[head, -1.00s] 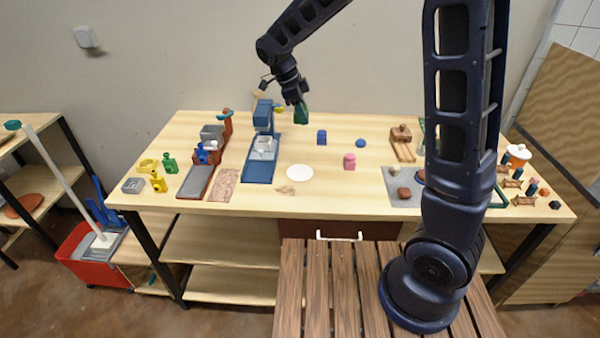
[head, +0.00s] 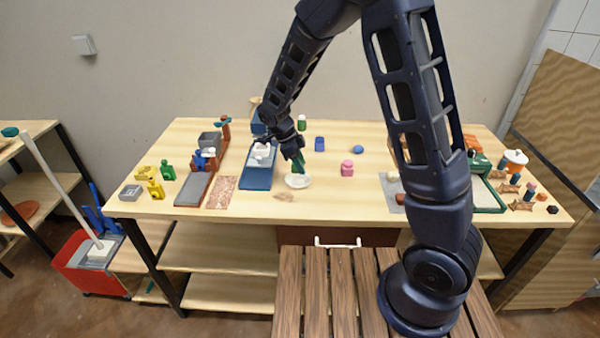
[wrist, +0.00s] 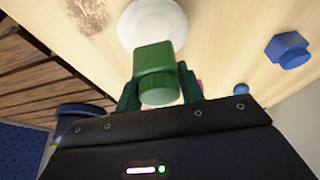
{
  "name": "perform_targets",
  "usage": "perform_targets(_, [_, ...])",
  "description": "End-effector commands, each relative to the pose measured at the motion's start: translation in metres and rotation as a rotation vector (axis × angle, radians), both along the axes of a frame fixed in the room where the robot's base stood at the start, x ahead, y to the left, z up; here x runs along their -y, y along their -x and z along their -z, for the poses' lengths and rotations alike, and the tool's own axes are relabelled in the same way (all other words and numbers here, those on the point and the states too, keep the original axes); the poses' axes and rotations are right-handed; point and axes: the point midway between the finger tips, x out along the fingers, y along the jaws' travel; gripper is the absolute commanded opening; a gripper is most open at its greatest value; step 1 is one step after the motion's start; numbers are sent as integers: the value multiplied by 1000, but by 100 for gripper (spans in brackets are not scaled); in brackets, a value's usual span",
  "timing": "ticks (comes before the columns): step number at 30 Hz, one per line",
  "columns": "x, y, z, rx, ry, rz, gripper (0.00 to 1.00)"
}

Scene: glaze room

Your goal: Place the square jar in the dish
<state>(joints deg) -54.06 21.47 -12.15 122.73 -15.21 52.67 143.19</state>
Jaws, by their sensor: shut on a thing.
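My gripper (head: 298,165) is shut on a green square jar (wrist: 153,56), which sits between its green fingers in the wrist view with its round end towards the camera. The white round dish (head: 297,182) lies on the table near its front. It also shows in the wrist view (wrist: 152,18), just beyond the jar. In the head view the gripper points down at the dish's far edge, and the jar blends with the fingers. I cannot tell whether the jar touches the dish.
A blue machine on a blue base (head: 257,178) stands close left of the gripper. The table (head: 330,200) is clear in front of the pink jar.

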Motion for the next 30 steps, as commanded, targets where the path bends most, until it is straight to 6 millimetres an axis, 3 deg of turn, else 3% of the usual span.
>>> perform_targets(12, [0, 0, 39, -1, 1, 0, 9])
perform_targets(30, [0, 0, 47, 0, 0, 0, 9])
